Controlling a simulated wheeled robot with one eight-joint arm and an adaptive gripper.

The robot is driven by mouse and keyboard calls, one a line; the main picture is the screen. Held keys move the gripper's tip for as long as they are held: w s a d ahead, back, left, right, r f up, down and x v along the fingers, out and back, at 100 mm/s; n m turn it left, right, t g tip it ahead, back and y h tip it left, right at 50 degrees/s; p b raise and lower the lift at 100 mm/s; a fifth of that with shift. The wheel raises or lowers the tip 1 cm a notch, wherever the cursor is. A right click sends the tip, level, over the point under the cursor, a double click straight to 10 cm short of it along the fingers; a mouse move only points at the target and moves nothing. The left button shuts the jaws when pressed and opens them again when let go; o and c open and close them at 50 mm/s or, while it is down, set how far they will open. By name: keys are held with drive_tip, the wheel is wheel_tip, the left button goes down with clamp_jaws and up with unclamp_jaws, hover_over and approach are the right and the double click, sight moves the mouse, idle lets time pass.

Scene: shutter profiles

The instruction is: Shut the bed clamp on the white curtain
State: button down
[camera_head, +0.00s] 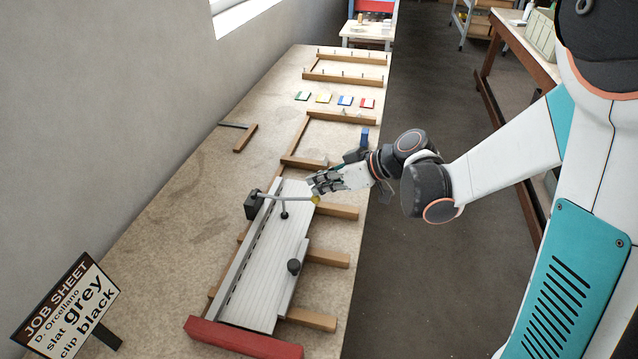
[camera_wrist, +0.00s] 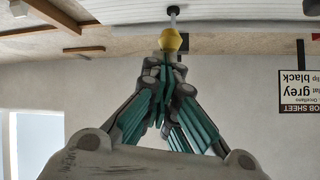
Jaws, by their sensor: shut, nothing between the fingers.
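The white curtain (camera_head: 262,270) is a ribbed slat panel lying along the bench. The bed clamp has a black block (camera_head: 252,206) at the curtain's left edge and a grey lever (camera_head: 270,196) reaching across it to a yellow knob (camera_head: 315,199). A dark foot (camera_head: 284,214) hangs from the lever and appears to reach the curtain; firm contact cannot be told. My gripper (camera_head: 318,184) is shut and empty at the knob end. In the wrist view, the yellow knob (camera_wrist: 170,40) is just beyond my gripper's fingertips (camera_wrist: 168,68); touching cannot be told.
Wooden bars (camera_head: 325,258) stick out at right. A job sheet (camera_head: 68,310) reads slat grey, clip black. Coloured tiles (camera_head: 345,100) lie farther back. The bench's left side is mostly clear.

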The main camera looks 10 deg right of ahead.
drive_tip(key=shift+s+d+f, duration=0.25)
drive_tip(key=shift+s+f, duration=0.05)
drive_tip(key=shift+f, duration=0.4)
wheel_tip(320, 180, up, 5)
drive_tip(key=w+p, duration=0.2)
drive_tip(key=p, duration=0.1)
drive_tip(key=s+d+r+p, duration=0.1)
drive_tip(key=s+d, duration=0.2)
drive_tip(key=d, duration=0.4)
drive_tip(key=shift+s+r, duration=0.25)
drive_tip(key=shift+s, duration=0.15)
drive_tip(key=s+d+r+m+h+b, duration=0.1)
drive_tip(key=s+d+m+h, duration=0.1)
drive_tip(key=s, duration=0.4)
drive_tip(key=s+d+r+m+t+h, duration=0.1)
drive_tip(key=s+d+r+m+h, duration=0.1)
drive_tip(key=s+m+h, duration=0.2)
drive_tip(key=s+d+r+m+t+h+b, duration=0.1)
drive_tip(key=s+d+m+h, duration=0.2)
drive_tip(key=s, duration=0.6)
drive_tip(key=shift+r+m+h+b, duration=0.3)
drive_tip(key=shift+m+h, duration=0.1)
drive_tip(key=shift+m, duration=0.1)
